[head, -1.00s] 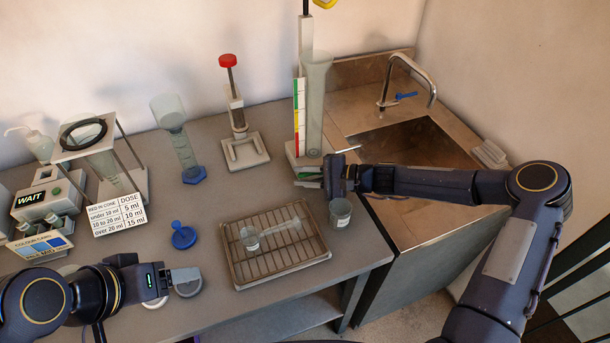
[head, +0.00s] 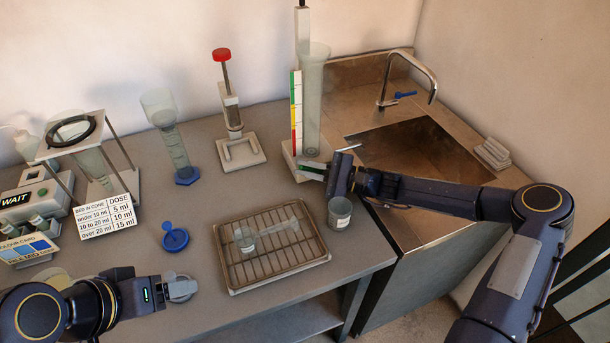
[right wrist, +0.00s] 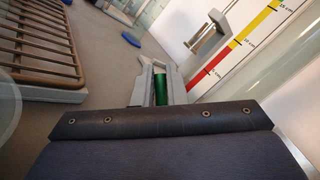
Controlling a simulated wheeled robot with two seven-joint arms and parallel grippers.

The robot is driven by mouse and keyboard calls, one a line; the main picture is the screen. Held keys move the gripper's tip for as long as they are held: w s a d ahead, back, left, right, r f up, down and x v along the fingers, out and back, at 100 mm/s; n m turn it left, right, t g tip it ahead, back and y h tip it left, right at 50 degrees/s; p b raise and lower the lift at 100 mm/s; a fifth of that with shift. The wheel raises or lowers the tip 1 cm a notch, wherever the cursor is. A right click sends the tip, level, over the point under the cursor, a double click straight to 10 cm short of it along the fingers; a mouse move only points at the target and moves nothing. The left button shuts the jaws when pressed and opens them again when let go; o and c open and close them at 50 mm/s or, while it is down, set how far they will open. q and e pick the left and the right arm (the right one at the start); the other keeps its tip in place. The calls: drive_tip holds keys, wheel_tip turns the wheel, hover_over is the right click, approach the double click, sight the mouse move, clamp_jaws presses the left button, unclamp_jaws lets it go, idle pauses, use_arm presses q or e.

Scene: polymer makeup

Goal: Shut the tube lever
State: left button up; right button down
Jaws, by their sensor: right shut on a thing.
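The tall clear tube (head: 314,100) stands upright on a white base beside a green, yellow and red scale (head: 296,112). My right gripper (head: 313,169) is low at the front of this base. In the right wrist view its pale fingers (right wrist: 155,82) are shut on a green piece (right wrist: 161,90), which appears to be the tube lever. The fingers hide much of it, so its exact angle cannot be told. The scale also shows in the right wrist view (right wrist: 235,45). My left gripper (head: 180,288) is low over the left front of the table; its jaw gap is unclear.
A clear cup (head: 339,213) stands close below my right gripper. A wire rack tray (head: 232,277) holds clear glassware. A red-topped press (head: 234,120), a blue-footed cylinder (head: 171,140) and a blue stopper (head: 174,238) stand left. The sink (head: 410,155) is right.

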drive_tip(key=c, duration=1.5)
unclamp_jaws()
drive_tip(key=shift+r, duration=0.15)
wheel_tip(320, 180, up, 2)
drive_tip(key=shift+r, duration=0.2)
drive_tip(key=s+r, duration=0.3)
drive_tip(key=s, duration=0.1)
drive_tip(key=s+r, duration=0.4)
drive_tip(key=s, duration=0.1)
drive_tip(key=s+a+r, duration=0.1)
drive_tip(key=s+r, duration=0.2)
drive_tip(key=s, duration=0.2)
drive_tip(key=shift+r, duration=0.15)
